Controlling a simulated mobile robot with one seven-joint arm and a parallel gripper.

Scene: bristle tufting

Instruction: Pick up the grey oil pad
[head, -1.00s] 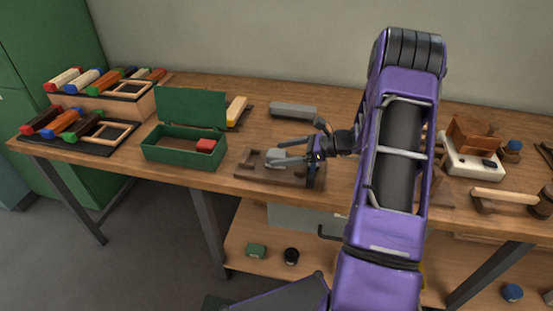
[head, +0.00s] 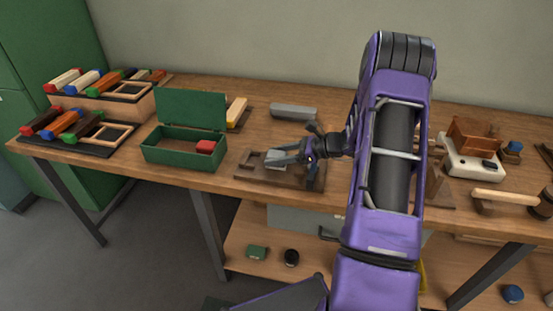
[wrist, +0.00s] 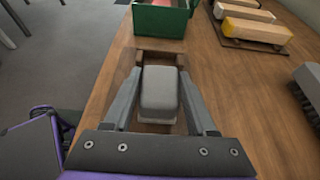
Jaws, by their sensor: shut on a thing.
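The grey oil pad (wrist: 159,93) is a rounded grey block between the two fingers of my gripper (wrist: 160,85) in the wrist view. My gripper is shut on it, one finger along each side. In the head view the pad (head: 275,170) shows small between the fingers of my gripper (head: 283,160), over the brown wooden tray (head: 252,176). I cannot tell whether the pad still touches the tray.
A green box (head: 185,148) with its lid raised and a red block (head: 206,146) inside stands to the left. A grey bar (head: 293,111) lies behind. Racks of coloured-ended handles (head: 70,124) stand at the far left. A wooden mallet (head: 505,197) lies at the right.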

